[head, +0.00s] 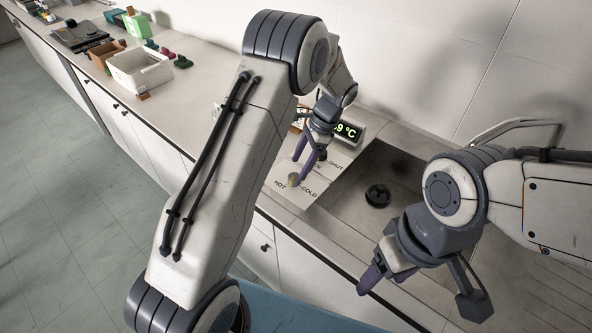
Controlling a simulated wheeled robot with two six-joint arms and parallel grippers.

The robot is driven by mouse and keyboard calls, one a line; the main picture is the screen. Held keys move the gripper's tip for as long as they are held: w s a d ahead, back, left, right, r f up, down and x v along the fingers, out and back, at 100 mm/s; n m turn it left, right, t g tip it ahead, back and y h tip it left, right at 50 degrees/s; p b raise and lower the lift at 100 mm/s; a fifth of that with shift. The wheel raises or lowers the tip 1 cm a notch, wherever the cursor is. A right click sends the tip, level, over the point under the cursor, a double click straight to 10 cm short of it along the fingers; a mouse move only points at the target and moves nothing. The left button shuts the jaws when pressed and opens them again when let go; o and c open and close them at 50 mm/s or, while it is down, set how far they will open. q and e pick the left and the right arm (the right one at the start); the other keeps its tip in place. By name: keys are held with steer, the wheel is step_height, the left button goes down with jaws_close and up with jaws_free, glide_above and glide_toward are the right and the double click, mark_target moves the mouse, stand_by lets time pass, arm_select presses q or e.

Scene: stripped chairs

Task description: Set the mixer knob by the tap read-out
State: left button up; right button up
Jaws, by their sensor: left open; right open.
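The tap read-out (347,131) stands at the back of the counter and shows green digits ending in "9 °C". My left arm hides its left part, so the full number cannot be read. In front of it lies a pale panel (281,197) lettered HOT, COLD and SHUT. A small yellowish piece, apparently the mixer knob (293,180), shows just above the HOT and COLD letters. My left gripper (303,163) is open, its purple fingers pointing down at the knob; contact cannot be told. My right gripper (420,292) is open and empty over the sink's front edge.
The sink (340,205) with a dark round drain piece (377,196) lies right of the panel. A white bin (140,70), a brown box (104,54) and a green box (137,25) stand far left. The counter between them and my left arm is mostly clear.

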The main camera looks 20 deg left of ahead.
mark_target(294, 176)
arm_select(q)
steer(key=shift+p+x, duration=0.35)
steer(key=shift+x, duration=1.75)
jaws_close()
steer(key=shift+r+n+g+h, duration=0.1)
steer(key=shift+n+g+h, duration=0.25)
steer(key=shift+n, duration=0.85)
steer(key=shift+w, duration=0.1)
jaws_free()
